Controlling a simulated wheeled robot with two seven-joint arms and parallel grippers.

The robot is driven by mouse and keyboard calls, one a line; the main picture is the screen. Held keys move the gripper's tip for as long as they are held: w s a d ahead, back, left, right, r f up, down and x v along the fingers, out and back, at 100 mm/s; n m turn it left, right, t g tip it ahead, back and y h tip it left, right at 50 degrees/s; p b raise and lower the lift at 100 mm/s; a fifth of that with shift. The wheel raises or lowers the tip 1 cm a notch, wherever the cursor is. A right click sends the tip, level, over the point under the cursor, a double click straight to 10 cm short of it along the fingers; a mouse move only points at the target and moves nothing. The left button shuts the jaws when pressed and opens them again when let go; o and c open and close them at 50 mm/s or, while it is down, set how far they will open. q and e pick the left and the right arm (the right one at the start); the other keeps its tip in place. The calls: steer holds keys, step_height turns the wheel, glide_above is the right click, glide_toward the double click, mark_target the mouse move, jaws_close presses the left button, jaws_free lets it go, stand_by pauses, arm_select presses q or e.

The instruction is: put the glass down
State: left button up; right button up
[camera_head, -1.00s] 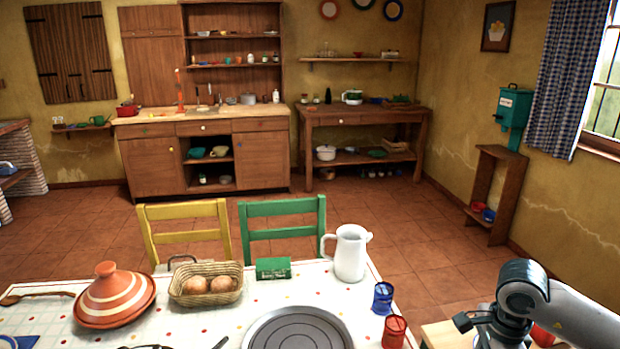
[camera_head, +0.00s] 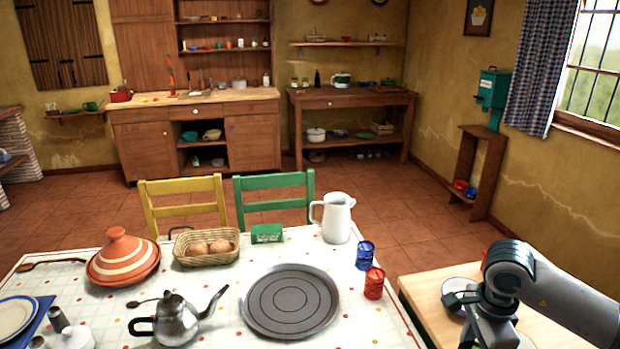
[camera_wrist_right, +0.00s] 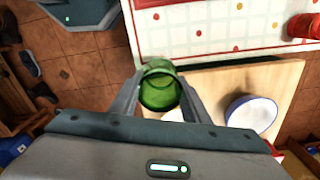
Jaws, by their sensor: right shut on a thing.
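My right gripper (camera_wrist_right: 160,90) is shut on a green glass (camera_wrist_right: 160,84), which sits between its two fingers in the right wrist view. In that view the glass overlaps the edge of a wooden side table (camera_wrist_right: 275,75) and the white cloth of the dining table. I cannot tell its height or whether it touches anything. In the head view my right arm comes in at the lower right, beside the wooden side table (camera_head: 425,295); the glass cannot be made out there. My left gripper is not in view.
A blue-rimmed white bowl (camera_wrist_right: 250,112) is on the side table. A blue cup (camera_head: 365,255) and a red cup (camera_head: 374,284) stand near the dining table's right edge, by a white jug (camera_head: 337,220) and round grey tray (camera_head: 291,302). A kettle (camera_head: 176,320) stands left.

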steer(key=shift+a+r+n, duration=0.2)
steer(key=shift+a+n, duration=0.1)
steer(key=shift+w+a+n, duration=0.25)
steer(key=shift+a+n, duration=0.55)
steer(key=s+a+r+n, duration=0.2)
steer(key=a+r+n, duration=0.2)
steer(key=a+n, duration=0.7)
steer(key=n, duration=0.6)
steer(key=shift+s+a, duration=0.2)
steer(key=shift+a, duration=0.1)
